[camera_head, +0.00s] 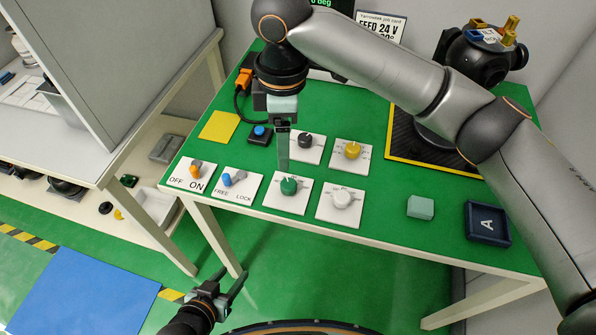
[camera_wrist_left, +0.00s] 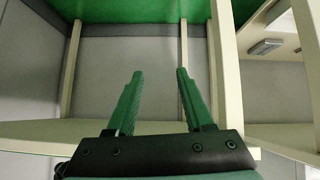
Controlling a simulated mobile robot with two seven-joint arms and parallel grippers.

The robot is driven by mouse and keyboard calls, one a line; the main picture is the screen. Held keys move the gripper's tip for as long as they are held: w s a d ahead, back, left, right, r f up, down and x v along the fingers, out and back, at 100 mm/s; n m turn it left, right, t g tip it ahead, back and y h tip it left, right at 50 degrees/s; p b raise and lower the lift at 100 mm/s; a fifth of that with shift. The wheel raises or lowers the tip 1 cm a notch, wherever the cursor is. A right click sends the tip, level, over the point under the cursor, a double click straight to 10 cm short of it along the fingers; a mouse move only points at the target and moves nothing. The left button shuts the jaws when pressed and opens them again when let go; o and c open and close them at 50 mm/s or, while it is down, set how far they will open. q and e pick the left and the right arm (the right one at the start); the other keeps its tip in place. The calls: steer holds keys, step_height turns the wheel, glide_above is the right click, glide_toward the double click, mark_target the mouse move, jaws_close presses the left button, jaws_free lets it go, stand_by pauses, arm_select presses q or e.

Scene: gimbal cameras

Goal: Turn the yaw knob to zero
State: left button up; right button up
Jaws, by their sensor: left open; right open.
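Four dials on white plates stand on the green table: a black knob (camera_head: 305,141), a yellow knob (camera_head: 352,150), a green knob (camera_head: 289,186) and a white knob (camera_head: 341,199). Their labels are too small to read, so I cannot tell which is yaw. My right gripper (camera_head: 283,166) points down just above and behind the green knob; its fingers overlap in this view and hold nothing visible. My left gripper (camera_head: 233,277) is open and empty, low in front of the table; its spread fingers also show in the left wrist view (camera_wrist_left: 157,85).
An orange OFF/ON switch (camera_head: 195,167) and a blue FREE/LOCK switch (camera_head: 238,177) sit left of the dials. A blue button (camera_head: 260,132) is behind them. The black gimbal (camera_head: 478,55) stands at back right. A pale green block (camera_head: 420,207) and dark tray (camera_head: 487,205) lie right.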

mark_target(289, 184)
steer(key=f, duration=0.4)
steer(key=f+b, duration=0.1)
steer(key=f, duration=0.3)
steer(key=f+b, duration=0.1)
steer(key=f, duration=0.3)
steer(key=shift+d, duration=0.3)
jaws_close()
